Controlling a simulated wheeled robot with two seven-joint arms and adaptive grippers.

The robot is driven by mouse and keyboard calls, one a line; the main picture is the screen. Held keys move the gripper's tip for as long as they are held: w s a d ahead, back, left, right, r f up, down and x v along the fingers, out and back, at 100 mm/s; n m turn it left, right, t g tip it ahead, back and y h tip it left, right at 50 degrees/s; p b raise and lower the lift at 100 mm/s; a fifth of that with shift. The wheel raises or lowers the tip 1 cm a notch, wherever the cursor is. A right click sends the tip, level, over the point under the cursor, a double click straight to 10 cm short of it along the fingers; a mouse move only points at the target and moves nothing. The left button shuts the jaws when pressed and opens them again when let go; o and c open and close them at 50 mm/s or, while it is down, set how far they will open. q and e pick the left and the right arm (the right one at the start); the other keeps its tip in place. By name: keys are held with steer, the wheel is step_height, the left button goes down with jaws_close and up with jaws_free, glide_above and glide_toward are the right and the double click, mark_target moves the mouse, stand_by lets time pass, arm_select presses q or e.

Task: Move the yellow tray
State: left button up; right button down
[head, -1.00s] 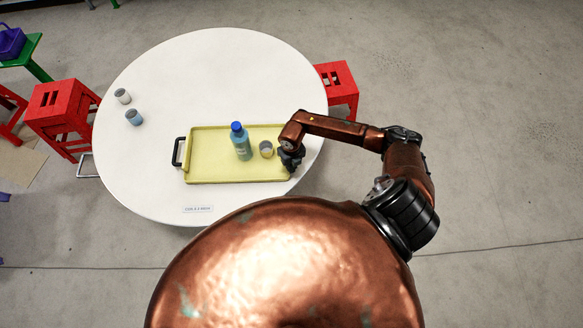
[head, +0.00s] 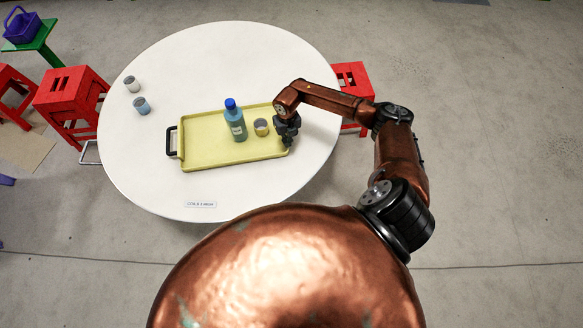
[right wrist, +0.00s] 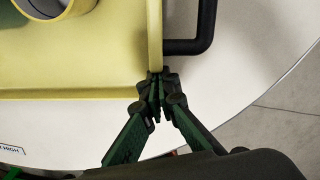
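The yellow tray (head: 205,158) lies on the round white table, slightly turned, its right end farther from me. A blue-capped bottle (head: 236,125) and a cup (head: 261,127) stand upright on it. Its black left handle (head: 170,141) is free. My right gripper (head: 287,134) is at the tray's right end. In the right wrist view, my right gripper (right wrist: 157,92) is shut on the tray's wall near a corner, beside the black right handle (right wrist: 205,30) and not on it. The tray wall (right wrist: 155,40) runs into the fingertips. My left gripper is not in view.
Two small cups, one white-grey (head: 131,83) and one blue-grey (head: 141,106), stand on the table (head: 220,55) at the left. A label (head: 200,204) lies near the front edge. Red stools stand left (head: 70,92) and right (head: 352,80). The table's far part is clear.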

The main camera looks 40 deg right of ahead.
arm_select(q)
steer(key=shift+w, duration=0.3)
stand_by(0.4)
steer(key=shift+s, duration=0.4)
